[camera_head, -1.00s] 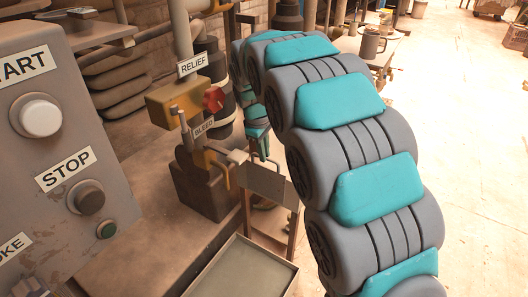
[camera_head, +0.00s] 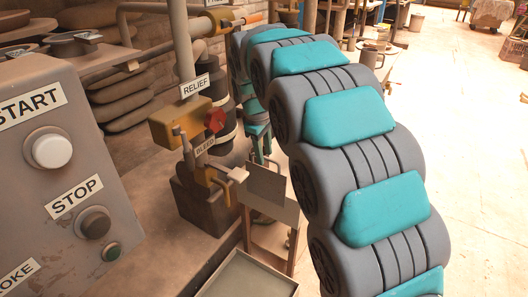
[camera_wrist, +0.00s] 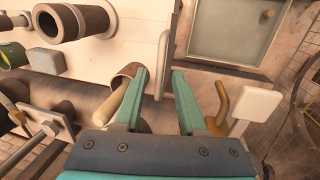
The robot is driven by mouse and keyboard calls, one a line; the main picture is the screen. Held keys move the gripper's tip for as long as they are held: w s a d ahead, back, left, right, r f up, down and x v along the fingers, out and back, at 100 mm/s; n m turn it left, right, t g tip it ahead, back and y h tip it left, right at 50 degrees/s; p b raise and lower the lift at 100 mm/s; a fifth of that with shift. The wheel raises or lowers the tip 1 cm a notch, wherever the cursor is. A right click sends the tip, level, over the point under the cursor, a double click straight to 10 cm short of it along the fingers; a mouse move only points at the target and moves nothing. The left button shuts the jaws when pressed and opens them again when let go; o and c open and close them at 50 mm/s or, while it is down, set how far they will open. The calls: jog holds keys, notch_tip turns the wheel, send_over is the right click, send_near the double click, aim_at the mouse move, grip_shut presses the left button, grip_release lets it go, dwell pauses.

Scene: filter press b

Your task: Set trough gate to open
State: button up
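The trough gate (camera_head: 267,188) looks like an upright grey plate with a thin loop handle, above the front tray in the head view. In the wrist view a pale upright handle (camera_wrist: 162,62) shows between my fingertips. My gripper (camera_wrist: 162,73) is open, with one teal finger on each side of that handle in the picture. I cannot tell how far the fingertips are from it in depth, and no grip shows. In the head view my gripper (camera_head: 262,150) hangs just behind the plate's top edge, partly hidden by my arm.
A shallow grey tray (camera_head: 246,275) lies below the plate. Left of it stand the RELIEF block (camera_head: 178,124) with a red knob (camera_head: 215,120) and the BLEED valve. A brown lever (camera_wrist: 221,108) and pale tab (camera_wrist: 256,102) are close right of my fingers. A START/STOP panel (camera_head: 65,150) stands left.

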jog(key=shift+r, duration=0.15)
notch_tip(320, 180, up, 7)
jog(key=s, duration=0.1)
jog(key=shift+s+a+r, duration=0.15)
jog(key=shift+a+r, duration=0.05)
jog(key=shift+a, duration=0.2)
jog(key=s+d+f+m+g, duration=0.1)
jog(key=s+d+f+m, duration=0.2)
jog(key=s, duration=1)
jog(key=s+d+f+m+g, duration=0.1)
jog(key=s+d+f+m, duration=0.3)
jog(key=s, duration=0.9)
jog(key=s+d+f+m+g+y, duration=0.1)
jog(key=s+d+f+m, duration=0.3)
jog(key=s, duration=1)
jog(key=d+f, duration=0.1)
jog(key=d, duration=0.2)
jog(key=shift+f+g, duration=0.3)
jog(key=shift+f, duration=0.05)
